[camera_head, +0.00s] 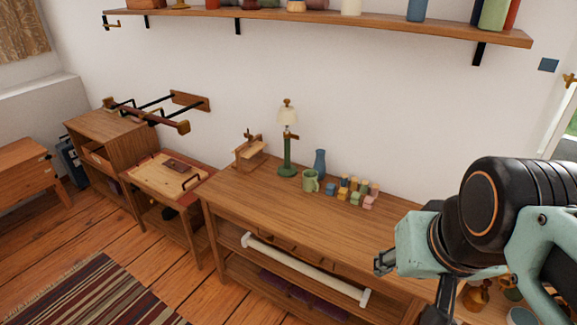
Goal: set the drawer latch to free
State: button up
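My gripper (385,262) hangs at the right, in front of the long wooden table (245,199). Its fingers are small and dark at this angle, so I cannot tell whether they are open or shut. No held object shows. A long white bar (304,270) runs along the table's front, to the left of and below my gripper. Dark handle-like shapes (290,249) show behind the bar, under the tabletop. I cannot make out a drawer latch or its setting. My arm covers the table's right end.
On the table stand a wooden stand (249,153), a green lamp (287,145), a green mug (310,181), a blue vase (320,163) and several small blocks (352,190). A low table (165,181) and a cabinet (105,140) stand left. Floor around the striped rug (85,296) is clear.

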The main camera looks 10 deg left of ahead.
aim_at(269, 239)
jog(key=u, duration=0.65)
jog(key=i+j, duration=0.15)
jog(key=z, duration=0.2)
jog(key=i+u, duration=0.3)
jog(key=i+l+u, duration=0.15)
jog(key=i+u, duration=0.15)
jog(key=i+l+u, duration=0.15)
jog(key=u, duration=0.3)
jog(key=i+l+u, duration=0.1)
jog(key=l+u, duration=0.2)
jog(key=u, duration=0.15)
